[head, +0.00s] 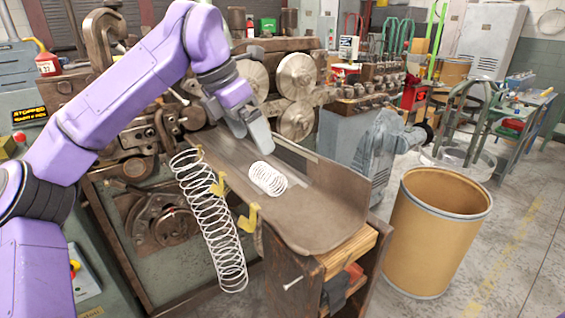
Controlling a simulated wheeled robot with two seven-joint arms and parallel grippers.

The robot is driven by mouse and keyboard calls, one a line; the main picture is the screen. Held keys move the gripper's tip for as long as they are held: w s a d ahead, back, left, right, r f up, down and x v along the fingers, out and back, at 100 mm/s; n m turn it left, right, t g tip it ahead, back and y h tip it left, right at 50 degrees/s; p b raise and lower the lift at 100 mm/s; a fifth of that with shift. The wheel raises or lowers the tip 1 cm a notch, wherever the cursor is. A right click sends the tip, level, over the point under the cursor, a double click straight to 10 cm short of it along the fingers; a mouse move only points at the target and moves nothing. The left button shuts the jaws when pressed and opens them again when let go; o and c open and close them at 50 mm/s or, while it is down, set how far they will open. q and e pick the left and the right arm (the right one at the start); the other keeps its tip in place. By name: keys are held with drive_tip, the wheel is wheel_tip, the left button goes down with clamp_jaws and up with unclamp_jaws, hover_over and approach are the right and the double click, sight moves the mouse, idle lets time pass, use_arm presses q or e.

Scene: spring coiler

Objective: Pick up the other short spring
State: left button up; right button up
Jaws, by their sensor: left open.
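A short white spring (268,179) lies on its side on the dark metal chute tray (325,212) of the coiling machine. My left gripper (262,143) is open just above and behind this spring, its fingers pointing down, apart from the coils as far as I can see. A long white spring (212,222) hangs down at the front left edge of the tray, by the yellow hooks (249,218). No second short spring shows clearly. My right gripper is not in view.
A tall brown fibre drum (436,235) stands on the floor to the right of the tray. The coiler's rollers (296,77) and rusty frame rise behind my left gripper. A wooden shelf unit (349,258) supports the tray's front end.

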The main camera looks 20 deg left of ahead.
sight(266, 168)
use_arm(q)
drive_tip(key=x, duration=1)
drive_tip(key=shift+s+a+f+p, duration=0.1)
drive_tip(key=shift+s+p, duration=0.1)
drive_tip(key=shift+p, duration=0.15)
drive_tip(key=c, duration=0.8)
